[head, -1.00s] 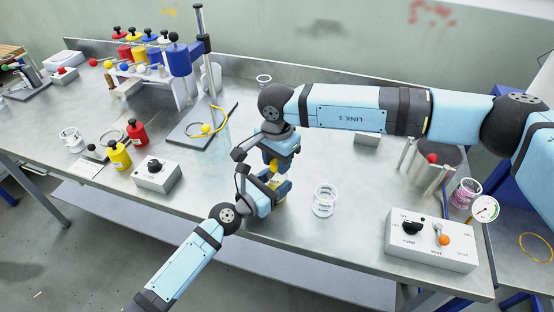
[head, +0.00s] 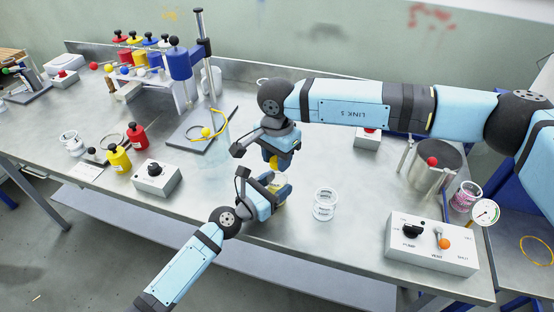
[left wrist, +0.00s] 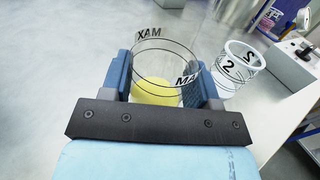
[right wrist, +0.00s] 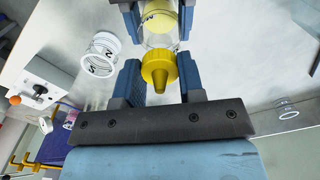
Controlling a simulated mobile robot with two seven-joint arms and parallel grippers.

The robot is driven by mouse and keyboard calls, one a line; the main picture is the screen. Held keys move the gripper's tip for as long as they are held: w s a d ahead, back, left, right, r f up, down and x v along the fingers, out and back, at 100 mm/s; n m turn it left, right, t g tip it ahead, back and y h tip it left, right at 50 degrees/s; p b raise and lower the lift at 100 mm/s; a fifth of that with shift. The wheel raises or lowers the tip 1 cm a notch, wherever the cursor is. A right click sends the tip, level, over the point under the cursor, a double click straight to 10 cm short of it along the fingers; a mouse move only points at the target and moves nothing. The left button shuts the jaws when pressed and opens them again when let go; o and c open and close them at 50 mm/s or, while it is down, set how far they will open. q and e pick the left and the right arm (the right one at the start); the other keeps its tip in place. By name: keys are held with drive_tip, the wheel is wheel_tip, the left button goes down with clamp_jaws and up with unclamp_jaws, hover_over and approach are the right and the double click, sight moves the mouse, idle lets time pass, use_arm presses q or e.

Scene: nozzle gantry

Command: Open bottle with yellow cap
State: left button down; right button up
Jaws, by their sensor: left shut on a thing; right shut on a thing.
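A clear bottle (left wrist: 165,60) with MAX marks and yellow contents stands in my left gripper (left wrist: 160,75), whose jaws are shut on its sides. Its top looks open in the left wrist view. A yellow cap (right wrist: 160,70) with a pointed nozzle is shut between the fingers of my right gripper (right wrist: 160,82). In the head view the cap (head: 270,161) is above the bottle (head: 279,182), with a gap between them. My right gripper (head: 272,158) is above my left gripper (head: 277,188). The left fingers partly hide the bottle.
A clear jar marked 2 (head: 325,204) stands right of the bottle. A control box (head: 432,243) with knobs is at the front right. Yellow (head: 117,158) and red (head: 137,135) bottles and a knob box (head: 156,178) stand left. A rack (head: 150,70) is behind.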

idle(0.3)
drive_tip(key=shift+r, duration=2.05)
use_arm(q)
drive_tip(key=shift+c, duration=1.4)
unclamp_jaws()
